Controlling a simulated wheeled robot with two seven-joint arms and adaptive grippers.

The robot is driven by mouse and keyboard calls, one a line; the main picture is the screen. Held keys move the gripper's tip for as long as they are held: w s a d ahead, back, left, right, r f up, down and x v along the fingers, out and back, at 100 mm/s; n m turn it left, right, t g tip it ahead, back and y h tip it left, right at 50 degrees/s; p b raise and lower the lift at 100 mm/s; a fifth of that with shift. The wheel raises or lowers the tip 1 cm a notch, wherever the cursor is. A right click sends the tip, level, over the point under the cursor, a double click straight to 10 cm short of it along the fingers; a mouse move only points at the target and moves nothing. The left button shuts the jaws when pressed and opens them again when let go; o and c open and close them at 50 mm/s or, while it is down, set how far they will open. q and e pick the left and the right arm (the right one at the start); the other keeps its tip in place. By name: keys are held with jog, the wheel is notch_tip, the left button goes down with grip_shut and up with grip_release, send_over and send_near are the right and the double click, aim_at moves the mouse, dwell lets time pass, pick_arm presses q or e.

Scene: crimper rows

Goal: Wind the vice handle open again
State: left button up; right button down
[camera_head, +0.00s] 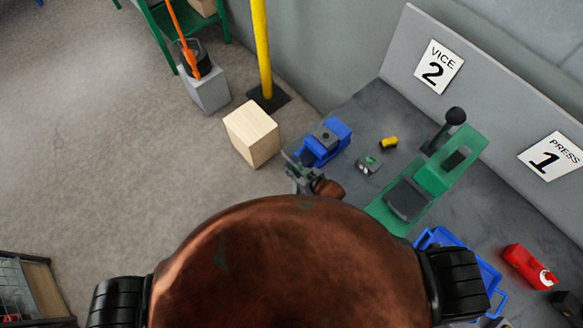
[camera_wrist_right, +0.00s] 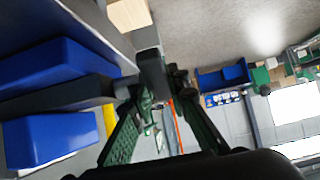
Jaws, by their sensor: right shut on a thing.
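The blue vice (camera_head: 337,131) stands at the left edge of the grey bench, under the "VICE 2" sign. My right gripper (camera_head: 299,170) is at the front of the vice, where its handle is, partly hidden by my own brown arm. In the right wrist view, the vice's blue body (camera_wrist_right: 55,75) fills the left side. The dark grey vice handle (camera_wrist_right: 153,72) stands between the fingers of my right gripper (camera_wrist_right: 157,98), which is shut on it. How far apart the vice jaws are is hard to tell. My left gripper is not in view.
A green press (camera_head: 440,178) stands right of the vice. A yellow piece (camera_head: 389,142) and a small grey block (camera_head: 367,164) lie between them. A blue tray (camera_head: 490,275) and a red object (camera_head: 522,262) are farther right. A wooden block (camera_head: 252,135) and yellow post (camera_head: 262,45) stand left.

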jog(key=c, duration=1.8)
grip_release()
jog(key=shift+c, duration=0.2)
jog(key=shift+r, duration=0.1)
jog(key=v, duration=1.1)
jog(key=shift+s+d+r, duration=0.2)
jog(key=shift+s, duration=0.1)
